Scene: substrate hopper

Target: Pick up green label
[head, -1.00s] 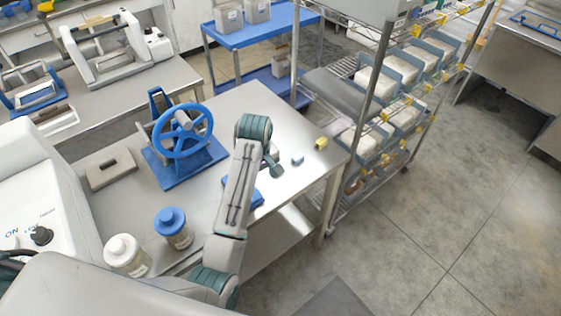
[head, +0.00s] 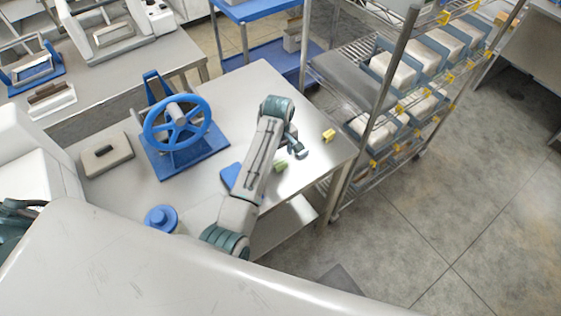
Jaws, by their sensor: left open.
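A small pale green piece (head: 281,166), which looks like the green label, lies on the steel table (head: 245,90) just right of my left forearm. My left gripper (head: 297,149) is over the table, up and right of the green piece and apart from it in the picture. It is open, with nothing seen between its fingers, though they show small. A small blue-grey piece seen earlier on the table is hard to tell from the gripper now. A yellow piece (head: 328,135) lies near the table's right edge. My right gripper is out of view.
A blue handwheel press (head: 178,125) stands left of my arm. A blue-capped jar (head: 161,219), a grey block (head: 107,155) and a flat blue piece (head: 229,176) are on the table. A wire rack (head: 378,110) with bins stands close on the right.

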